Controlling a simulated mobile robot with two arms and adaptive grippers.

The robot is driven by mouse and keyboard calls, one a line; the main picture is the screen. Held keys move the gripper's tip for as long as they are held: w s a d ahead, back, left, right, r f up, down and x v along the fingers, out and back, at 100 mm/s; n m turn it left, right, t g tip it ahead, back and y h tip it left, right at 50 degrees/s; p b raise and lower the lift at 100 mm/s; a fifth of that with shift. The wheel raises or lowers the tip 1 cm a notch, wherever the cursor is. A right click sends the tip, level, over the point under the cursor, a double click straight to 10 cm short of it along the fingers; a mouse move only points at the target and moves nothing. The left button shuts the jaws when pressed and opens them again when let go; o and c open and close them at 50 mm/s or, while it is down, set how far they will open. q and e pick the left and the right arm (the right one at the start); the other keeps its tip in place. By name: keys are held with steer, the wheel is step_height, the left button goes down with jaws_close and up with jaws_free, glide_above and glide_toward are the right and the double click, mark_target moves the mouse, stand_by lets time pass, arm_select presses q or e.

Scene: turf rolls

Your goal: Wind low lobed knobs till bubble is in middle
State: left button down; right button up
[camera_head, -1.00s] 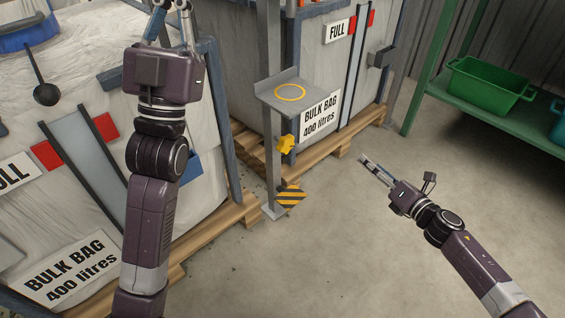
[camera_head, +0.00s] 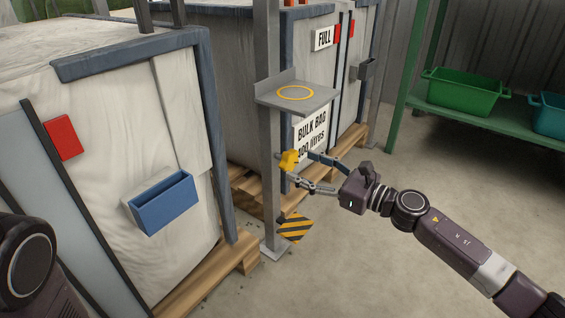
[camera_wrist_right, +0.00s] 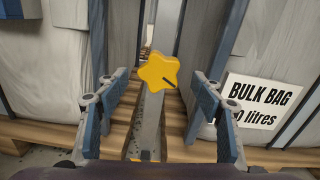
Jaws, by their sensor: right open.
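A yellow lobed knob (camera_head: 289,160) sits on a grey upright post (camera_head: 268,130), below a small grey shelf with a yellow ring (camera_head: 295,93). In the right wrist view the knob (camera_wrist_right: 158,72) faces me, with a dark slot mark on it. My right gripper (camera_head: 299,167) is open, with its tips close to the knob. No bubble can be made out. My left gripper is out of view; only a dark joint of that arm shows at lower left.
Two big white bulk-bag crates stand on wooden pallets, the nearer one with a blue box (camera_head: 163,203) on its side. A green rack with a green bin (camera_head: 464,92) stands at right. The floor between is clear.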

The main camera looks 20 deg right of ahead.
mark_target(293, 162)
steer(key=shift+b+x, duration=0.65)
steer(key=shift+x, duration=2.3)
steer(key=c, duration=1.2)
